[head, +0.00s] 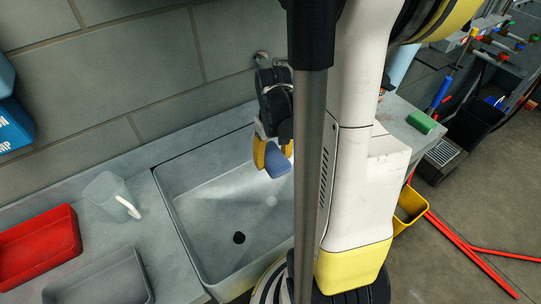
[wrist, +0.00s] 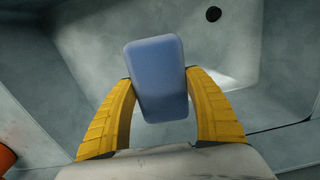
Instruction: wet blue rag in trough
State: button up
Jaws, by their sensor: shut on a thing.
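A blue block-like item (wrist: 158,75), which I take for the blue rag, is between the two yellow fingers of my gripper (wrist: 160,100) in the wrist view. The fingers are shut on its two sides. In the head view the blue item (head: 277,182) hangs below my gripper (head: 271,158), over the back right part of the grey trough (head: 190,215). The trough's dark drain hole shows in both views. The item appears to be above the trough floor, but its exact height is hard to tell. My arm hides the right side of the trough.
Left of the trough, a clear jug (head: 108,195), a red tray (head: 40,246) and a grey tray (head: 100,281) stand on the counter. A green block (head: 421,122) lies on the counter at right. A tiled wall (head: 130,75) rises behind. The visible trough floor is empty.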

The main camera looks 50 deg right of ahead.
aim_at(273, 155)
notch_tip(273, 155, down, 16)
jog(key=b, duration=1.4)
jog(key=shift+f, duration=2.6)
notch_tip(273, 155, up, 22)
jog(key=p, duration=1.6)
jog(key=shift+p, duration=0.3)
jog(key=shift+r, duration=0.15)
jog(key=shift+r+p, duration=1.5)
jog(key=shift+r, duration=0.4)
